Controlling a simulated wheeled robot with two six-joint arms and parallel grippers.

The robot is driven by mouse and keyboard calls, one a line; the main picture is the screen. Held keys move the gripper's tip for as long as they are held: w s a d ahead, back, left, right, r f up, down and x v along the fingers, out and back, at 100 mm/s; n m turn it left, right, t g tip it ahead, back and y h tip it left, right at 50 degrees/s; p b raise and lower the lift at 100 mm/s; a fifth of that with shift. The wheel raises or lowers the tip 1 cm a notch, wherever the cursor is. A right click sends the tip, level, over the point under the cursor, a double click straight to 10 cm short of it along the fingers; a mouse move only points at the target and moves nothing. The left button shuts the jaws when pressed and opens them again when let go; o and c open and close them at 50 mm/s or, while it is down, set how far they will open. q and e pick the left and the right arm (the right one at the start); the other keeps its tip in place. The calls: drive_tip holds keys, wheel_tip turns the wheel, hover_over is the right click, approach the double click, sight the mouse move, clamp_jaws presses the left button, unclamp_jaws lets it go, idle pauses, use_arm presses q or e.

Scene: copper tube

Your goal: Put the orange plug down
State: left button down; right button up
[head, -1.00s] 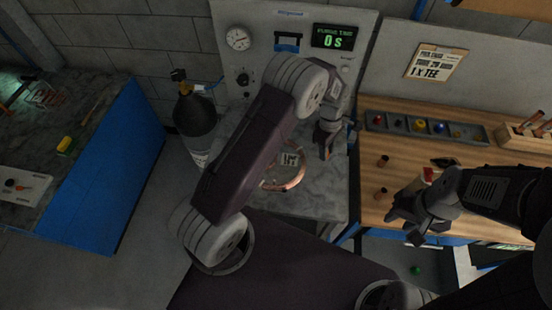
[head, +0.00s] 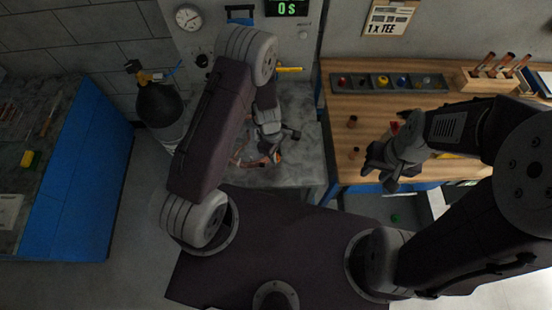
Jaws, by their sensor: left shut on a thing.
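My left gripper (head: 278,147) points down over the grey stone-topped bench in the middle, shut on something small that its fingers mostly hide. An orange-copper bit shows just under the fingertips. I cannot tell whether it is the orange plug or part of the copper tube (head: 240,160), which lies on the bench, largely hidden by my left arm. My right gripper (head: 380,173) is open and empty, over the front edge of the wooden bench.
A grey tray (head: 372,91) of small coloured parts lies on the wooden bench (head: 345,110). A wooden rack (head: 480,82) with copper-tipped tools is to its right. Short copper pieces (head: 352,121) stand nearby. A dark gas cylinder (head: 160,105) is at left. A panel with gauge (head: 188,17) stands behind.

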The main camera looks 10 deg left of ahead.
use_arm(q)
wheel_tip(320, 180, down, 3)
drive_tip(key=shift+f+b, duration=0.15)
drive_tip(key=shift+b, duration=0.15)
drive_tip(key=shift+f, duration=0.15)
drive_tip(key=c, duration=1.1)
unclamp_jaws()
drive_tip(key=shift+c, duration=0.2)
